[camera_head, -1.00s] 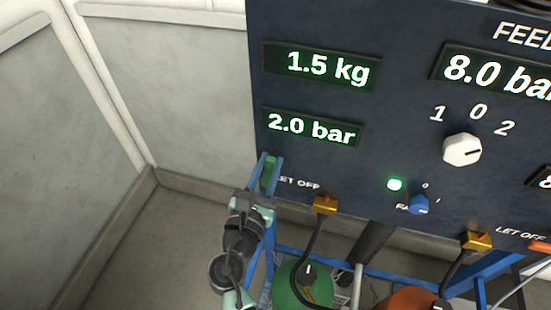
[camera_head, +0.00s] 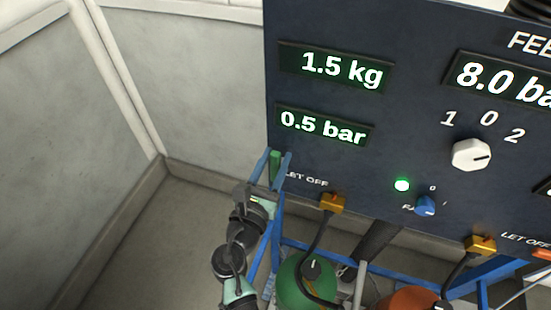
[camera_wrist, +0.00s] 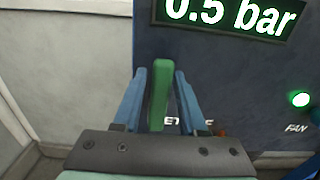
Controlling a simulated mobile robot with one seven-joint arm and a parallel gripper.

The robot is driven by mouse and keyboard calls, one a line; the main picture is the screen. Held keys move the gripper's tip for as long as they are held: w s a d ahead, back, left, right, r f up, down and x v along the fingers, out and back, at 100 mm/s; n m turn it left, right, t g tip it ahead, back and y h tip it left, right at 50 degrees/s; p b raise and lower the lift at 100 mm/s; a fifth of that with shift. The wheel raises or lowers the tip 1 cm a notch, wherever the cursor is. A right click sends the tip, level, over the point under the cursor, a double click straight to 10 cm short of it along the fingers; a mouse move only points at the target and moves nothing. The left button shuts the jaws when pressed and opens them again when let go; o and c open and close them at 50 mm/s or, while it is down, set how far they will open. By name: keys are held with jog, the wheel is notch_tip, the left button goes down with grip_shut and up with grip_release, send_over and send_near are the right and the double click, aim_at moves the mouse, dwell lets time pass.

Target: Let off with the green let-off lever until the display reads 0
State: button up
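The green let-off lever (camera_head: 275,160) is at the lower left corner of the dark panel, by the left LET OFF label. In the wrist view the lever (camera_wrist: 160,92) stands upright. My gripper (camera_head: 277,155) has its two blue fingers on either side of the lever, with a narrow gap visible on each side in the wrist view (camera_wrist: 160,74). It looks open around the lever rather than shut on it. The pressure display (camera_head: 324,126) above the lever reads 0.5 bar. The display above that (camera_head: 342,68) reads 1.5 kg.
A white selector knob (camera_head: 471,155), a lit green lamp (camera_head: 402,185) and a blue fan knob (camera_head: 425,206) are on the panel to the right. A green cylinder (camera_head: 303,285) and hoses stand below. An orange lever (camera_head: 542,254) is at the far right. Floor to the left is clear.

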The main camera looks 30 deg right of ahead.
jog(key=shift+o, duration=0.8)
jog(key=b+v, duration=0.3)
jog(key=v, duration=1)
